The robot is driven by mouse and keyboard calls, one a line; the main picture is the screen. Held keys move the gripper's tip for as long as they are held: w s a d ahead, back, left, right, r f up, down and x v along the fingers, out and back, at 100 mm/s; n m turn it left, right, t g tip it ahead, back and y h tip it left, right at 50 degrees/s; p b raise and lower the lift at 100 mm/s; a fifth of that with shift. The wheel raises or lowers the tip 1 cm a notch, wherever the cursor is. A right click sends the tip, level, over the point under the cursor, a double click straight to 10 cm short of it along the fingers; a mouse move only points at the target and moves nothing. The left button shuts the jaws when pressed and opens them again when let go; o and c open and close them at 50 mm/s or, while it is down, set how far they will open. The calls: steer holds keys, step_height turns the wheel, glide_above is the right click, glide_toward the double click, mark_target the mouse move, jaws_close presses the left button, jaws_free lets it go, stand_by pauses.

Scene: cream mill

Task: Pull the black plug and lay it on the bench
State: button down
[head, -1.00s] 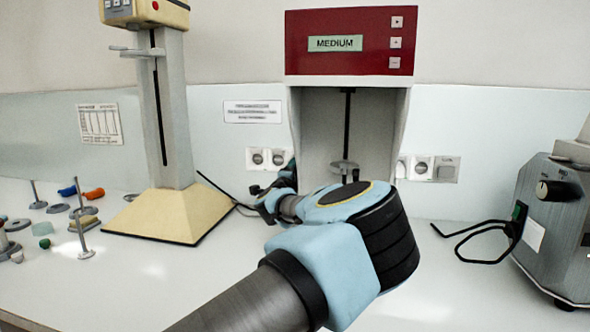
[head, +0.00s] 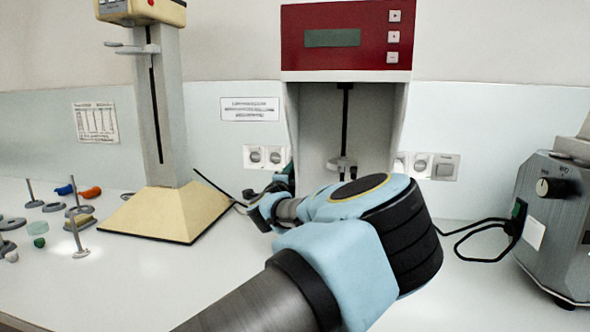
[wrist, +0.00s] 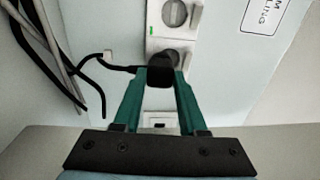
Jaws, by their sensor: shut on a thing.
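The black plug (wrist: 160,71) is between the green fingertips of my gripper (wrist: 161,75) in the wrist view, and the gripper is shut on it. A black cable (wrist: 116,67) runs off to the left from the plug. A dark round socket (wrist: 177,53) shows just behind and above the plug; I cannot tell whether the pins are clear of it. In the head view my gripper (head: 286,172) is at the wall sockets, left of the red machine, and the plug is hidden there. The white bench (head: 190,280) spreads out below.
The red-topped machine (head: 302,45) stands close right of my gripper, its display dark. A cream-based stand (head: 160,210) is to the left. Small parts lie at the far left. A grey appliance (head: 560,205) stands at right. The front left of the bench is clear.

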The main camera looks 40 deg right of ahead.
steer(key=shift+s+a, duration=0.25)
stand_by(0.3)
steer(key=shift+r+v, duration=0.2)
steer(key=shift+v, duration=2.15)
steer(key=shift+a, duration=0.1)
step_height(320, 180, up, 9)
steer(key=p, duration=0.8)
steer(key=shift+p, duration=0.4)
steer(key=shift+r+p, duration=0.5)
steer(key=shift+r, duration=0.05)
